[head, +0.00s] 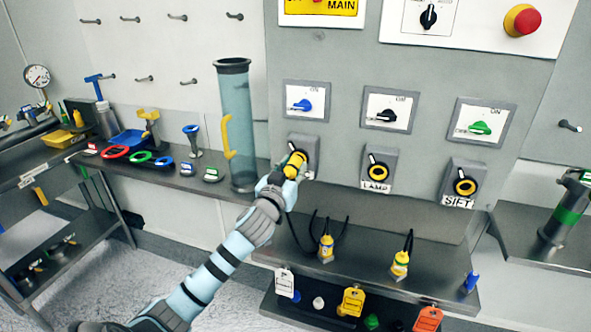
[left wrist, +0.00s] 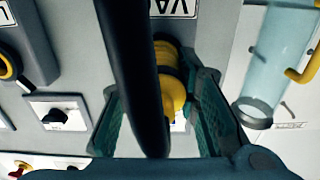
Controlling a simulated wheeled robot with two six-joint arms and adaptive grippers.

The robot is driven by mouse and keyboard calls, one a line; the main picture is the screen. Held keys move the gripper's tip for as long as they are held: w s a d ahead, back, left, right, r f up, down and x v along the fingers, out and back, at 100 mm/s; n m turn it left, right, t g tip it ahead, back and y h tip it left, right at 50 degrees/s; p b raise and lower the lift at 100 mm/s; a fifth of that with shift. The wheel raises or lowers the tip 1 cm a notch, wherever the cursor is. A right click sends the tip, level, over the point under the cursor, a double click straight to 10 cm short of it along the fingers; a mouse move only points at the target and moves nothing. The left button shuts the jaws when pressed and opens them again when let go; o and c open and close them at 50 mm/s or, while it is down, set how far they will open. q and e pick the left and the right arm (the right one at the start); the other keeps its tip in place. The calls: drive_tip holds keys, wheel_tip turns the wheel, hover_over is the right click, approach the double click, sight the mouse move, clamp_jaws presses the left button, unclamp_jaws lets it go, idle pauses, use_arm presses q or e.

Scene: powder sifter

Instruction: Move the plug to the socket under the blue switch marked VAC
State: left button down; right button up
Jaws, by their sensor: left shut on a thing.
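The blue switch (head: 303,106) sits on the grey panel, left of a black switch and a green switch. Below it is a grey socket (head: 314,146). My left gripper (head: 288,171) is at this socket, shut on the yellow plug (head: 297,160). The plug's end is at the socket, but I cannot tell how deep it sits. In the left wrist view the yellow plug (left wrist: 172,92) is between the fingers, with its thick black cable (left wrist: 130,70) in front. A partly cut-off VAC label (left wrist: 175,7) shows upside down there. My right gripper is not in view.
LAMP socket (head: 378,170) and SIFT socket (head: 464,181) are to the right with open covers. Two yellow plugs, one (head: 326,247) and another (head: 400,263), stand on the shelf below. A clear blue tube (head: 236,130) with a yellow handle stands close left of the gripper.

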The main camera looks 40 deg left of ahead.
use_arm(q)
drive_tip(key=shift+w+a, duration=0.25)
drive_tip(key=shift+w, duration=0.35)
drive_tip(key=c, duration=1.1)
unclamp_jaws()
drive_tip(key=shift+s+d+f, duration=0.1)
drive_tip(key=shift+s+d, duration=0.05)
drive_tip(key=shift+s, duration=0.1)
drive_tip(key=v, duration=1.1)
drive_tip(key=shift+s, duration=0.2)
